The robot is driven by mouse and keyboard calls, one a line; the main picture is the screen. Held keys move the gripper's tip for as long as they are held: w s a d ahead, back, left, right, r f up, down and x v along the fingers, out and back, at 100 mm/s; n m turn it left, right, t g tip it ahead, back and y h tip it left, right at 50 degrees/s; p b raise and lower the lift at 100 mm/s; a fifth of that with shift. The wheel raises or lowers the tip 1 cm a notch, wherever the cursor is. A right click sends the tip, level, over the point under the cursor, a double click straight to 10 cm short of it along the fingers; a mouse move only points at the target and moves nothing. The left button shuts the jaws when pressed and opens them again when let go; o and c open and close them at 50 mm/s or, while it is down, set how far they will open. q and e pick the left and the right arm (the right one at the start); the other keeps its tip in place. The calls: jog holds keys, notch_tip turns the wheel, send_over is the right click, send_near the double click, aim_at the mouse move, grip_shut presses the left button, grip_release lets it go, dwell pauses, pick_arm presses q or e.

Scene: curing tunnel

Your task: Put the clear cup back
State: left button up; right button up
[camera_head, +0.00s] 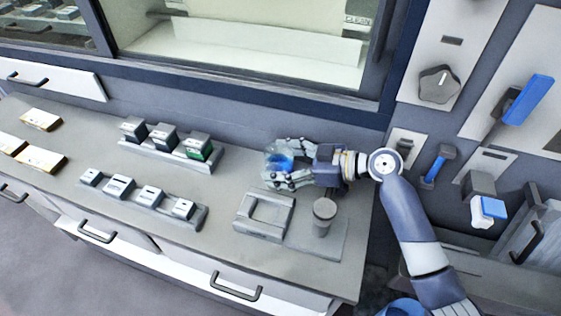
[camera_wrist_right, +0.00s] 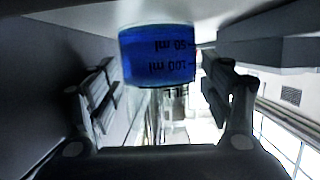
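The clear cup (camera_head: 279,161) holds blue liquid and stands on the grey counter, near its back edge. My right gripper (camera_head: 279,164) reaches in from the right, with one finger on the far side of the cup and one on the near side. In the right wrist view, the cup (camera_wrist_right: 158,56) shows upside-down ml marks and lies between the fingertips (camera_wrist_right: 160,80). The fingers are spread, with a narrow gap visible on each side of the cup. My left gripper is not in view.
A square grey frame (camera_head: 246,227) and a dark grey cylinder (camera_head: 324,212) on a flat plate (camera_head: 336,245) are in front of the gripper. Racks with small blocks (camera_head: 208,160) (camera_head: 201,218) stand to the left. A panel with a knob (camera_head: 438,84) rises at right.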

aim_at(293, 162)
jog(key=shift+r+p, duration=0.25)
jog(key=shift+p, duration=0.05)
jog(key=v, duration=0.2)
jog(key=b+v, duration=0.1)
jog(key=v, duration=0.1)
jog(key=b+v, duration=0.1)
jog(key=v, duration=0.1)
jog(key=shift+d+f, duration=0.2)
jog(key=shift+d, duration=0.15)
jog(key=shift+s+d+r+b, duration=0.2)
jog(key=shift+d+r+b, duration=0.1)
jog(key=shift+d, duration=0.05)
